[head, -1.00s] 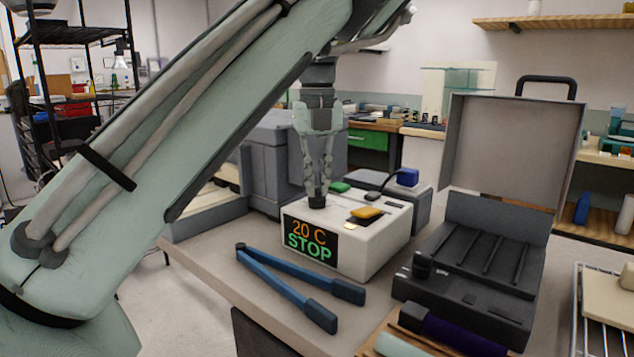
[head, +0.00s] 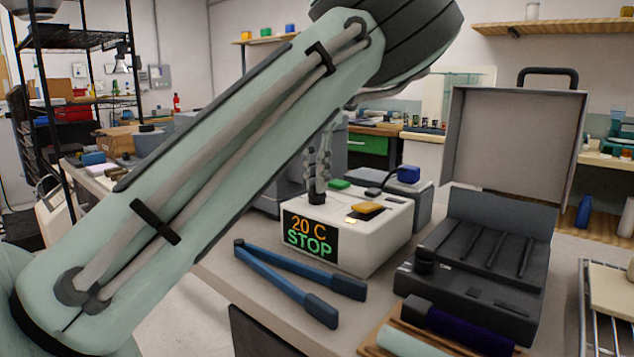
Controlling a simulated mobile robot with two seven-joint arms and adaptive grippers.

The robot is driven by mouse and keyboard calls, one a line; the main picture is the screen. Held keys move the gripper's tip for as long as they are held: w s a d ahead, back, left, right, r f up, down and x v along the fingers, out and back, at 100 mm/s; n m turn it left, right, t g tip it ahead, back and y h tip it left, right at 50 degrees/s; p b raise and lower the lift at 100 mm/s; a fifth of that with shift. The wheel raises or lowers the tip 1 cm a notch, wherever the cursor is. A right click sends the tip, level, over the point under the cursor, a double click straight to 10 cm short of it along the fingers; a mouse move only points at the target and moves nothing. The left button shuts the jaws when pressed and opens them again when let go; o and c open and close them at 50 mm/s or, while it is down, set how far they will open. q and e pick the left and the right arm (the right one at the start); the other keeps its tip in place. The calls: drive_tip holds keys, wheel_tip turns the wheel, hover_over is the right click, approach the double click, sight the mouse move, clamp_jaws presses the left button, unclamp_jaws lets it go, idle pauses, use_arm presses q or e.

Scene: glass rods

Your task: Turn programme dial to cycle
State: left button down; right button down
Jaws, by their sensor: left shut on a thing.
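The white box (head: 385,240) stands on the bench, with a dark display (head: 309,237) on its front reading "20 C" in orange and "STOP" in green. The dark programme dial (head: 317,199) is on the box's top, near the front left. My left gripper (head: 318,188) points down and is shut on the dial. The box top also has a green button (head: 340,184) and a yellow-orange piece (head: 368,207). My right gripper is out of view.
An open dark case (head: 470,265) with a raised lid stands at right. A wooden tray (head: 371,350) with rods is at the front edge, and a wire rack (head: 590,300) at far right.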

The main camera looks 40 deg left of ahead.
use_arm(q)
drive_tip(key=m+b, duration=0.2)
drive_tip(key=m, duration=0.3)
drive_tip(key=shift+f+m, duration=0.1)
drive_tip(key=shift+m, duration=0.2)
drive_tip(key=shift+m+b, duration=0.55)
drive_tip(key=shift+m, duration=0.95)
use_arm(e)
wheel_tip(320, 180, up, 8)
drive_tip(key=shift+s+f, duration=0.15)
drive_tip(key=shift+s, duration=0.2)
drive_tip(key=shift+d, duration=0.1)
use_arm(q)
drive_tip(key=c, duration=1.6)
unclamp_jaws()
wheel_tip(320, 180, up, 12)
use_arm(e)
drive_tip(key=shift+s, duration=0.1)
